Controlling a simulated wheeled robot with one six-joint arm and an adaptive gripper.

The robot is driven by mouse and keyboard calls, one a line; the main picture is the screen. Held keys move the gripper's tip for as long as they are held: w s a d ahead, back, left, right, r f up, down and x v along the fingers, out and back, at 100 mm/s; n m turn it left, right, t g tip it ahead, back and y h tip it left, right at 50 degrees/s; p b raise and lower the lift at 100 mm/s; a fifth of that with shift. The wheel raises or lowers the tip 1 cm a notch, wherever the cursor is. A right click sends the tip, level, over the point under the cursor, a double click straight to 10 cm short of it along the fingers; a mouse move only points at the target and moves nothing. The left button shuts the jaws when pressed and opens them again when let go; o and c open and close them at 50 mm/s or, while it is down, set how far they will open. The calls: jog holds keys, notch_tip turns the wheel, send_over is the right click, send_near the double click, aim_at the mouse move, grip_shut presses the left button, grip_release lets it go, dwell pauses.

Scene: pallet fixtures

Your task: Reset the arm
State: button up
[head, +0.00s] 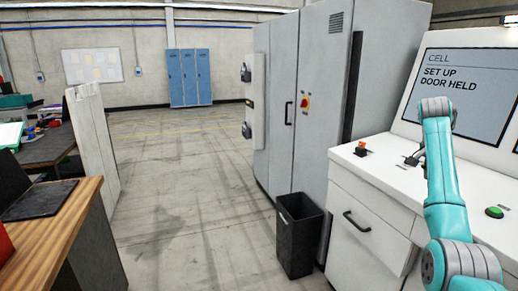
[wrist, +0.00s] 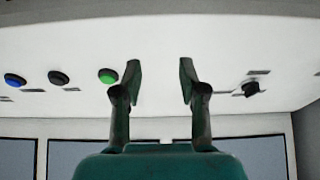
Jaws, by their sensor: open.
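My arm (head: 445,185) reaches up over the white control console in the head view, in front of its screen. My gripper (wrist: 160,78) is open and empty in the wrist view, its two dark fingers apart above the console's white panel (wrist: 220,40). A green button (wrist: 108,76) lies just left of the fingers, and it also shows in the head view (head: 494,212). A black rotary knob (wrist: 252,88) lies to the right of the fingers. In the head view I cannot clearly separate the fingertips from dark parts on the console.
The console screen (head: 468,85) reads "SET UP DOOR HELD". An orange switch (head: 361,148) sits at the console's left. A black bin (head: 298,240) stands below, beside a grey cabinet (head: 320,80). A wooden bench (head: 62,222) is at left; the floor between is clear.

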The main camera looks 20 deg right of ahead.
jog(key=w+a+f+n+t, duration=0.15)
jog(key=a+f, duration=0.25)
jog(key=f, duration=0.6)
jog(key=w+a+f+n+t, duration=0.15)
jog(key=a+f, duration=0.25)
jog(key=f, duration=0.6)
jog(key=w+a+f+n, duration=0.15)
jog(key=a+f, duration=0.25)
jog(key=f, duration=0.6)
jog(key=s+a+f+n+t, duration=0.2)
jog(key=s+a+f+n, duration=0.1)
jog(key=s+a+f, duration=0.55)
jog(key=s+a+f+n+t, duration=0.2)
jog(key=s+a+f, duration=0.3)
jog(key=a+f, duration=0.65)
jog(key=s+a+n+t+y, duration=0.1)
jog(key=s+a+n+t, duration=0.1)
jog(key=s+a, duration=0.7)
jog(key=s+a+n+t+y, duration=0.15)
jog(key=s+a, duration=0.35)
jog(key=s, duration=0.8)
jog(key=s+a+r+n+t+y, duration=0.1)
jog(key=s+a+r+n+t, duration=0.1)
jog(key=s+r, duration=0.8)
jog(key=s+a+r+n+t+y, duration=0.1)
jog(key=s+a+r, duration=0.3)
jog(key=s+r, duration=0.6)
jog(key=shift+a+r+n+t, duration=0.3)
jog(key=shift+n+t, duration=0.15)
jog(key=shift+n, duration=0.05)
